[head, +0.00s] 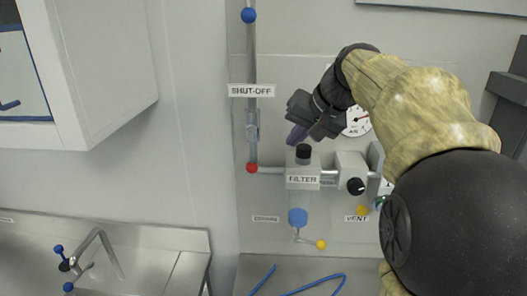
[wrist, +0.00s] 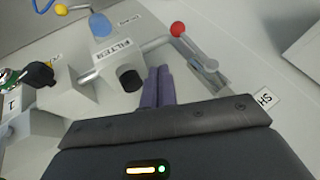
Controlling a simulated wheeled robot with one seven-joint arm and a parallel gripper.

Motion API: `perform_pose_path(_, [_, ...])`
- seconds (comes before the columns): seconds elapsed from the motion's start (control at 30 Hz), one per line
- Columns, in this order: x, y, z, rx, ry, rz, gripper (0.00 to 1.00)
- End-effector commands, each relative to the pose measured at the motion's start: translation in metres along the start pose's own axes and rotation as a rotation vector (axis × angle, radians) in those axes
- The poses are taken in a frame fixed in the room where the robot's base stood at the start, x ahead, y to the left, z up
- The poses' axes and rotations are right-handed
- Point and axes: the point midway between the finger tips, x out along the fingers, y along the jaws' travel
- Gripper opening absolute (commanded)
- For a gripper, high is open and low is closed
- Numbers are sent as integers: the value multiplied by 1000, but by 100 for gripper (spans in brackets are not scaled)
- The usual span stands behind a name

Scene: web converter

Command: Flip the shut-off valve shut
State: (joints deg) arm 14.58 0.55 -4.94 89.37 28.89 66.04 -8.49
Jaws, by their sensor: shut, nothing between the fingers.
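The shut-off valve (head: 252,130) sits on a vertical pipe below the SHUT-OFF label (head: 251,91). Its lever runs down along the pipe to a red knob (head: 252,168). In the wrist view, the valve (wrist: 208,64) and the red knob (wrist: 178,29) show beyond and to the right of my fingertips. My gripper (head: 297,135) is right of the valve, just above the filter's black cap. Its purple fingers (wrist: 158,75) are together, empty and apart from the lever.
The filter (head: 303,172) with its black cap (head: 304,151) is close below my fingers. A regulator with a black knob (head: 355,186) and a round gauge (head: 357,121) are to the right. A blue ball (head: 249,15) is higher on the pipe. Wall left of the pipe is clear.

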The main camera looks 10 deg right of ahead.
Motion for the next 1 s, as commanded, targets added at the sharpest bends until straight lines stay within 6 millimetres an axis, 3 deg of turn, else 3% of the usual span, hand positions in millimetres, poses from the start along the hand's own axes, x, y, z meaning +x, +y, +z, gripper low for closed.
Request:
perform_pose_path(0.43, [79,-1,0,-1,-7,0,0])
perform_pose_path(0.63, [89,-30,0,-3,-4,-1,0])
perform_pose_path(1.0, [96,-36,1,-1,-1,0,0])
